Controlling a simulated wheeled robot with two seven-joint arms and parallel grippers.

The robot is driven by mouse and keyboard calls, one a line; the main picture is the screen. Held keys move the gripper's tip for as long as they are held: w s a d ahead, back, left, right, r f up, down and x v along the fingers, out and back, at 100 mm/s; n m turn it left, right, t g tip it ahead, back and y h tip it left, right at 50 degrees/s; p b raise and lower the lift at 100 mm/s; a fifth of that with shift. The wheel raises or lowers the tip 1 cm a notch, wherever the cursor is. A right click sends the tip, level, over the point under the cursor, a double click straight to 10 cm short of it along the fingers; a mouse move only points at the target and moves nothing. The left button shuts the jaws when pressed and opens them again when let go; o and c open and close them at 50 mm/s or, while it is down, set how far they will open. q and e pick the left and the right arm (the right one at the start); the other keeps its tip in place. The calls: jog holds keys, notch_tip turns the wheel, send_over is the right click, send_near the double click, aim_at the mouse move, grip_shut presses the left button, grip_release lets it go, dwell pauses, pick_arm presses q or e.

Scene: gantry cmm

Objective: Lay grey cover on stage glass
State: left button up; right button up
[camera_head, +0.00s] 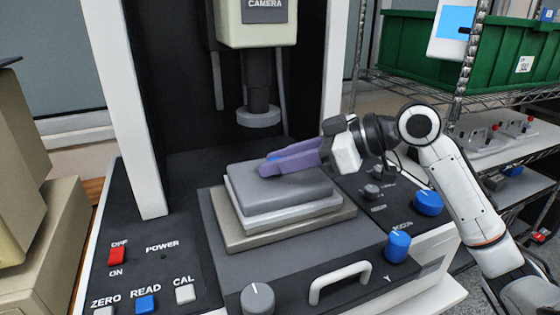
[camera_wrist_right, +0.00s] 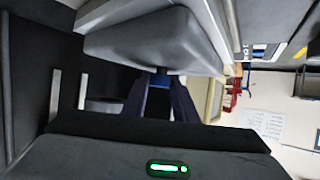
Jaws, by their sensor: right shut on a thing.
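The grey cover (camera_head: 280,192) is a rounded slab over the pale stage glass (camera_head: 306,212). It looks level and roughly lined up with the stage, whose pale edge shows along the front and right; I cannot tell whether a small gap is left beneath. My right gripper (camera_head: 280,162) has purple fingers above the cover's far part, shut on its small blue grip, which is mostly hidden. In the right wrist view the cover (camera_wrist_right: 155,45) is close ahead, with the blue grip between the fingers (camera_wrist_right: 160,82). My left gripper is not in view.
The camera column with its round lens (camera_head: 258,116) hangs just behind the stage. Blue knobs (camera_head: 397,246) stand on the panel to the right, and a white handle (camera_head: 340,283) is in front. A shelf with a green crate (camera_head: 510,60) is at the right.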

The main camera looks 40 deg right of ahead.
jog(key=o, duration=1.1)
jog(key=shift+f, duration=0.1)
jog(key=shift+c, duration=0.2)
jog(key=shift+r, duration=0.2)
jog(key=shift+s+d, duration=0.2)
jog(key=b+v, duration=0.1)
jog(key=v, duration=1)
jog(key=shift+s+r, duration=0.15)
jog(key=shift+s, duration=0.05)
